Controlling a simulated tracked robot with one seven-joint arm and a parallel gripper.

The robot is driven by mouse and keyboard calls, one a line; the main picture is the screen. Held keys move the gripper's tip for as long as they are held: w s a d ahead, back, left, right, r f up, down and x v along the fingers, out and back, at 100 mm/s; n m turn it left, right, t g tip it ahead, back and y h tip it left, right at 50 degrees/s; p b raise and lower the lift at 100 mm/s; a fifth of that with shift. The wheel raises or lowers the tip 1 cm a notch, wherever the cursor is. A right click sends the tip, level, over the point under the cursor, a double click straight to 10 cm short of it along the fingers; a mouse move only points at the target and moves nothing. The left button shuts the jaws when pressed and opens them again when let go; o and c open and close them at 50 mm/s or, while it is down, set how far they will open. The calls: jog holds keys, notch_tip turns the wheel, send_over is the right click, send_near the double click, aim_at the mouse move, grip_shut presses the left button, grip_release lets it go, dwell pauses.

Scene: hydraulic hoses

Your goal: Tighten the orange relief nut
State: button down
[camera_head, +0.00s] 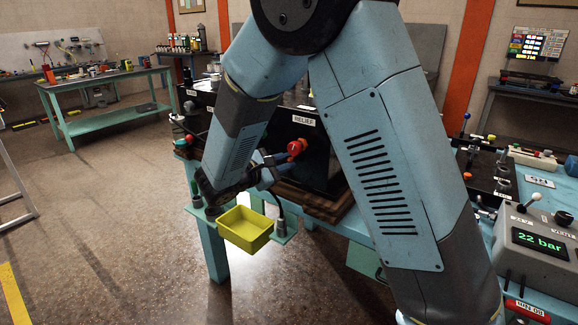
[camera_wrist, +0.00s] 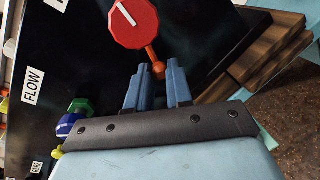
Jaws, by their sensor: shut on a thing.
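In the head view, the red knob (camera_head: 297,147) sticks out of the black block under the RELIEF label (camera_head: 304,121). My gripper (camera_head: 268,172) reaches it from the lower left there, and the nut is too small to make out clearly.
A yellow bin (camera_head: 246,228) hangs at the bench's front edge, below my gripper. A grey console (camera_head: 540,240) at the right reads 22 bar. Green and blue fittings (camera_wrist: 70,122) sit near the FLOW label (camera_wrist: 33,87). Stacked wooden boards (camera_wrist: 255,62) lie beside the block.

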jog(key=shift+a+r, duration=0.1)
jog(key=shift+a, duration=0.1)
dwell(0.4)
jog(key=c, duration=1)
grip_release()
jog(key=v, duration=1.3)
jog(key=shift+s+a, duration=0.2)
jog(key=shift+s, duration=0.1)
